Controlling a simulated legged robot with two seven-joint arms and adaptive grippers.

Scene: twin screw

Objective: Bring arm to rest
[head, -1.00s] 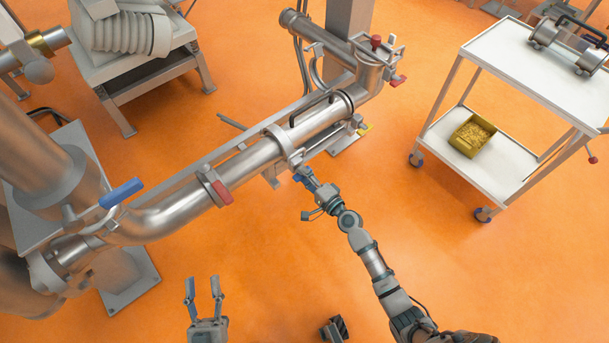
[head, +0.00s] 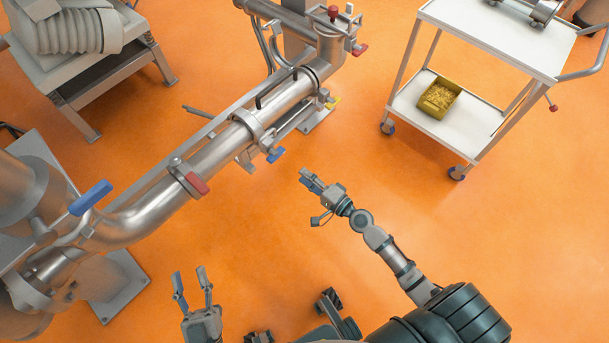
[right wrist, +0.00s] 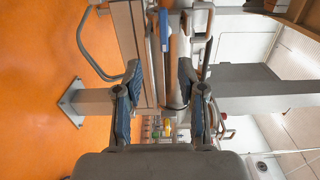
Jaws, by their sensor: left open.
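My right arm reaches up from the bottom right of the head view. Its gripper (head: 307,178) hangs over orange floor, apart from the pipe, to the lower right of a small blue handle (head: 275,155). In the right wrist view the two fingers (right wrist: 163,92) stand apart with nothing between them. A blue handle (right wrist: 164,28) shows beyond the fingertips there. My left gripper (head: 190,278) is open and empty at the bottom left of the head view, its fingers pointing up the picture.
A steel pipe assembly (head: 215,160) runs diagonally across the left, with a red handle (head: 197,183) and a larger blue handle (head: 91,198). A white trolley (head: 500,45) stands at the upper right, a yellow bin (head: 438,97) on its lower shelf. The floor right of my arm is clear.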

